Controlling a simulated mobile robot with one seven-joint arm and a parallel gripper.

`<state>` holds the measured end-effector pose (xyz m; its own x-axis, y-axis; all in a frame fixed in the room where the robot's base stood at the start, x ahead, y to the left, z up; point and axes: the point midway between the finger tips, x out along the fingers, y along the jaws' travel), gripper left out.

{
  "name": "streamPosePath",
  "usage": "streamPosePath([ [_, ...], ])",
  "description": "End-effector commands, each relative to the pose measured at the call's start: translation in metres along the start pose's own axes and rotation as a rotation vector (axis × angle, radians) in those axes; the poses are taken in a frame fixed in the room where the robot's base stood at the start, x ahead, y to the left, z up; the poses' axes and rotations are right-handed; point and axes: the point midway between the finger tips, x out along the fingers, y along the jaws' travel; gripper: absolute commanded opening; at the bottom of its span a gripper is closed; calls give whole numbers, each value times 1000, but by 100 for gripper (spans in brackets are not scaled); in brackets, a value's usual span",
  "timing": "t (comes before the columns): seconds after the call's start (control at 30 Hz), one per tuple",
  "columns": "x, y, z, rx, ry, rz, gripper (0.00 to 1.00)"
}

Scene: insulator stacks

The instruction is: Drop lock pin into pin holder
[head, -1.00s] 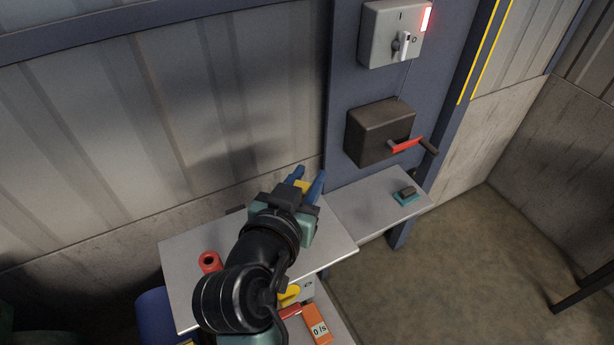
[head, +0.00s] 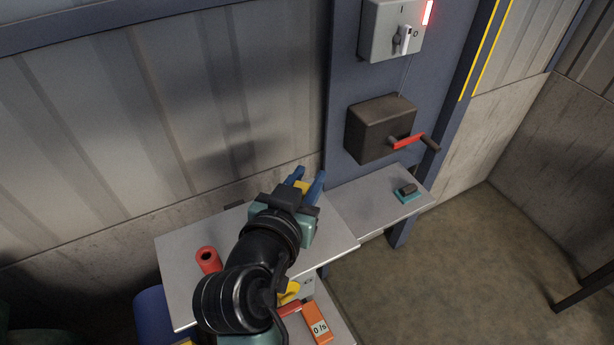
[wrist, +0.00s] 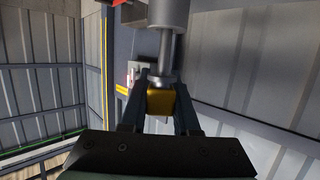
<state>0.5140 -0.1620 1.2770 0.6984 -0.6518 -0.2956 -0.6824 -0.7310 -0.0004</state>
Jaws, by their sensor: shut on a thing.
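My gripper (head: 308,180) has blue fingers and is shut on the lock pin, whose yellow part (head: 302,187) shows between them, above the back of the grey table. In the wrist view the yellow block (wrist: 161,102) sits between the dark fingers. A metal rod (wrist: 167,55) and a wider grey cylinder (wrist: 168,12) line up beyond it; I cannot tell whether they all belong to the pin. A red hollow cylinder (head: 207,260) stands upright on the table, left of my gripper and apart from it. It may be the pin holder; no label shows.
The grey table (head: 178,285) adjoins a shelf (head: 365,207) bearing a small teal-and-dark block (head: 407,193). A dark box with a red crank (head: 405,142) and a switch box (head: 390,32) are above. An orange 0/s tag (head: 318,325) lies on a lower shelf.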

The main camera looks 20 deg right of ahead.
Motion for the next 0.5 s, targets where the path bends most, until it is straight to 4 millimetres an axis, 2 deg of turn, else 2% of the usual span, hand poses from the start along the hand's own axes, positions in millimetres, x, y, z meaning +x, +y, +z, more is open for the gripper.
streamPosePath([
  [0.5, 4, 0, 14, 0, 0, 0, 0],
])
